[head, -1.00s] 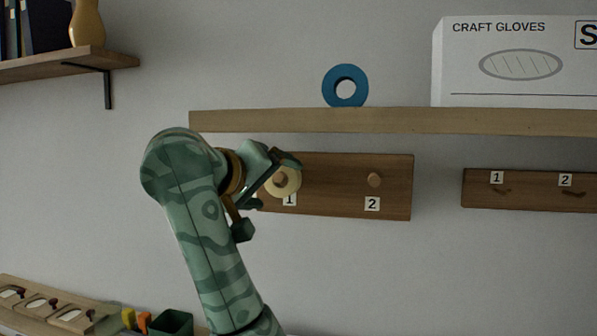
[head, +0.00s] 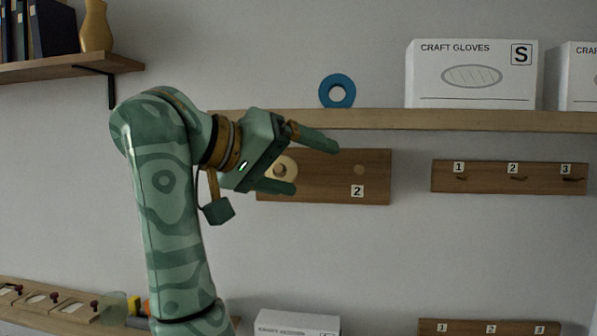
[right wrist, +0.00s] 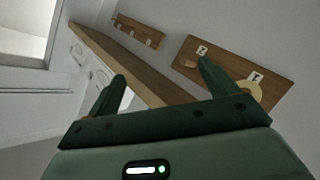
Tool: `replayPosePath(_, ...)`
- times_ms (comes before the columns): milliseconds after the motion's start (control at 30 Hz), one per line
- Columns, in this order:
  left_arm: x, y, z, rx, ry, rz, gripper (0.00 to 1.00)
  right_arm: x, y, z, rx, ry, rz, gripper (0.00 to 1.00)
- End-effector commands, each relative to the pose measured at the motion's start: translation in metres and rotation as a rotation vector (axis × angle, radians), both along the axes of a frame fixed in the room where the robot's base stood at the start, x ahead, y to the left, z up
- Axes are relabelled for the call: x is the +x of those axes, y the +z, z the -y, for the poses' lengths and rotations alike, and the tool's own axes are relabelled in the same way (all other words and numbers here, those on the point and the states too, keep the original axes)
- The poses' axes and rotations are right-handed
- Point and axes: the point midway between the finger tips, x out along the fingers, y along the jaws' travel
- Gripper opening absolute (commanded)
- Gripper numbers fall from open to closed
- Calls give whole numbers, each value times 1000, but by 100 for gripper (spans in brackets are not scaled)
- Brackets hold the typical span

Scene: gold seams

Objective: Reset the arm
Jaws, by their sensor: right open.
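My right gripper (head: 312,167) is open and empty, raised in front of the upper wooden peg board (head: 375,190). A cream ring (head: 287,163) hangs at the left end of that board, partly hidden behind the fingers. The board's number 1 label is hidden in the head view. In the right wrist view, the open fingers (right wrist: 162,71) frame the shelf, with the cream ring (right wrist: 256,93) at the right, beside label 1 and apart from the jaws. My left gripper is not in view.
A wooden shelf (head: 440,121) above the board holds a blue ring (head: 337,91) and glove boxes (head: 474,75). A hook board (head: 510,178) hangs to the right. Another box (head: 296,325) and board (head: 490,328) are below. The wall between the boards is bare.

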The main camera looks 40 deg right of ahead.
Motion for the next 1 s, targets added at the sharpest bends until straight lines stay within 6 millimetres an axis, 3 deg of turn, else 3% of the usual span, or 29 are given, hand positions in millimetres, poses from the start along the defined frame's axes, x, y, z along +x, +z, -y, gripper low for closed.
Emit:
replayPosePath(233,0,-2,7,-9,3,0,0,-22,3,4,2,-123,9,86)
replayPosePath(500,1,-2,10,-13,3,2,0,-24,3,4,1,-138,7,86)
replayPosePath(600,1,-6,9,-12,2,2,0,-21,-5,4,-28,-153,-94,86)
replayPosePath(667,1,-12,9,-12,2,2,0,-13,-18,3,-82,-185,-283,86)
replayPosePath(767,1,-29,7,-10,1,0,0,19,-54,-6,-241,-290,-849,86)
replayPosePath(800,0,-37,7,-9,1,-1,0,43,-77,-15,-323,-356,-1146,86)
replayPosePath(900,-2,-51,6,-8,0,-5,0,104,-138,-42,-512,-537,-1759,86)
replayPosePath(967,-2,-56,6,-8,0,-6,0,135,-179,-56,-609,-646,-2032,86)
replayPosePath(1000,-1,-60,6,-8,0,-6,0,154,-209,-65,-675,-722,-2193,86)
